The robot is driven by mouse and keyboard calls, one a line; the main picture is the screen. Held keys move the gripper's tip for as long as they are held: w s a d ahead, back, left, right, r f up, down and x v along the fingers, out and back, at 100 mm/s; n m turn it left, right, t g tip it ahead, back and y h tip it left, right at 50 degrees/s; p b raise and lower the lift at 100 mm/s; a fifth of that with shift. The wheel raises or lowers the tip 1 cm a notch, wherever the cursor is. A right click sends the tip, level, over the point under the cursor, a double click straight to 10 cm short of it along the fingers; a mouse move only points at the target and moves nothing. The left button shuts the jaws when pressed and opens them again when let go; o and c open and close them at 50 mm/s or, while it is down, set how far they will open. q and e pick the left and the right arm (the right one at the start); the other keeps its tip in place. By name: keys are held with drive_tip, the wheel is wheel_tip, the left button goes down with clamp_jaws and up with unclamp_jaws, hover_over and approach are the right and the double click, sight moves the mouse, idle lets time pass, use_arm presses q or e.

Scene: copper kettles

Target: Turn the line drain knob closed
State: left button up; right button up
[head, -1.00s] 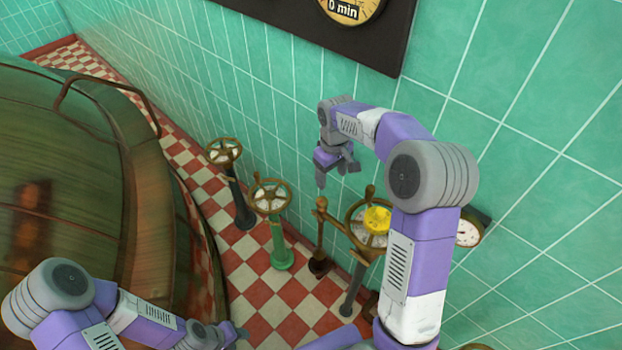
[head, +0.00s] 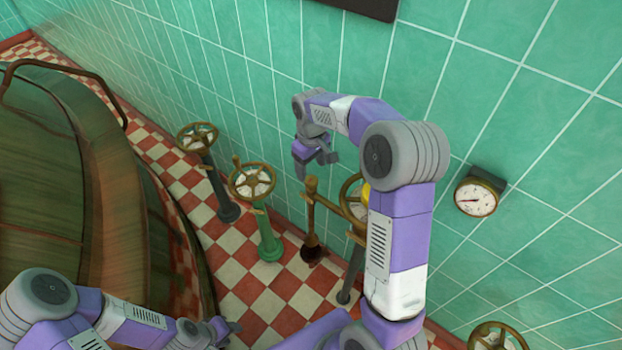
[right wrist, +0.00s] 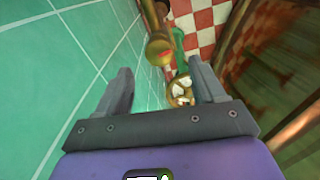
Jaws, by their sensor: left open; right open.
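No readable label marks the line drain knob, so I cannot tell which control it is. My right gripper (head: 316,165) is open and empty, above and close to the brown post's top. In the right wrist view, a brass fitting with a red mark (right wrist: 160,48) and a handwheel (right wrist: 180,92) show beyond the open fingers. My left gripper (head: 228,330) is open at the lower left, away from the posts.
A big copper kettle (head: 60,180) fills the left side. Another handwheel (head: 198,138) stands on a dark post further back. A round gauge (head: 476,198) is on the green tiled wall, and part of a wheel (head: 497,338) shows at lower right. Checkered floor lies between kettle and posts.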

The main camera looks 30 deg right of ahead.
sight(311, 179)
wheel_tip(311, 179, down, 5)
drive_tip(key=shift+r+b, duration=0.1)
drive_tip(key=shift+b, duration=0.6)
drive_tip(key=shift+c, duration=0.2)
drive_tip(key=c, duration=1)
drive_tip(key=shift+r+m+p, duration=0.1)
drive_tip(key=shift+m+p, duration=0.4)
drive_tip(key=shift+m, duration=0.3)
drive_tip(key=o, duration=1)
drive_tip(key=shift+o, duration=0.2)
